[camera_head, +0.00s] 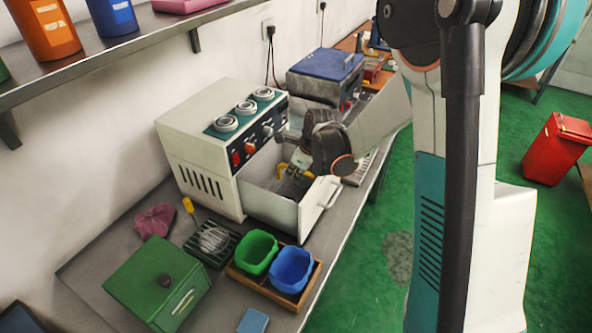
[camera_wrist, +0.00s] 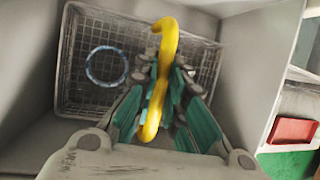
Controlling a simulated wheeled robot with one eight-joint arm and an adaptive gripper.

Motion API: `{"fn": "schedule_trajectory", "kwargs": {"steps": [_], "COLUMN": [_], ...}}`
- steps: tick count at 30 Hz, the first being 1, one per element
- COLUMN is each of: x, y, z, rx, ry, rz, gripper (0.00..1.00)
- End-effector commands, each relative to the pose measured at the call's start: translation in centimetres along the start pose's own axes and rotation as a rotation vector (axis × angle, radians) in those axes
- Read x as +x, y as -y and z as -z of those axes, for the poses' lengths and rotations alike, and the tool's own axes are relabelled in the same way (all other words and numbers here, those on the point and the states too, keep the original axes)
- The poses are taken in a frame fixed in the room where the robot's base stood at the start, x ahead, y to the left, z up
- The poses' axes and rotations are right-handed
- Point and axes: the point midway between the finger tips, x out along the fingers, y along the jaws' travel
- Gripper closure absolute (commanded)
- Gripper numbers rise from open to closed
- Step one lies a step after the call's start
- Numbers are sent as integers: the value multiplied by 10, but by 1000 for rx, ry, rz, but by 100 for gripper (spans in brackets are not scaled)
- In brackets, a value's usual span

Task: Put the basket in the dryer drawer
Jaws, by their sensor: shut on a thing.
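The dryer (camera_head: 205,150) is a cream box on the bench with its drawer (camera_head: 272,208) pulled open toward the front right. My gripper (camera_head: 296,165) is down over the open drawer. In the wrist view my gripper (camera_wrist: 160,95) is shut on the yellow handle (camera_wrist: 165,35) of the wire basket (camera_wrist: 215,60). The basket is within the drawer walls, with a bluish ring (camera_wrist: 107,48) lying in it. Whether the basket touches the drawer floor, I cannot tell. In the head view the arm and drawer walls hide most of the basket.
A wooden tray (camera_head: 240,277) with a green bowl (camera_head: 257,252) and a blue bowl (camera_head: 291,269) stands close before the drawer. A green box (camera_head: 150,280) is at the front left. A blue-lidded machine (camera_head: 325,75) stands behind the dryer. A shelf (camera_head: 130,45) hangs above.

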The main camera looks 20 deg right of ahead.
Motion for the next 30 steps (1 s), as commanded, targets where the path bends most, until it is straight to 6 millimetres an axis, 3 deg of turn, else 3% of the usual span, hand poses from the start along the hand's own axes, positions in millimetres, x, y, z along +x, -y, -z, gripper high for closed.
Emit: {"fn": "schedule_trajectory", "kwargs": {"steps": [20, 21, 24, 30], "x": [3, 3, 3, 3], "y": [-1, -1, -1, -1], "z": [1, 1, 1, 1], "rx": [0, 0, 0, 0], "ry": [0, 0, 0, 0], "rz": [0, 0, 0, 0], "gripper": [100, 87, 66, 66]}}
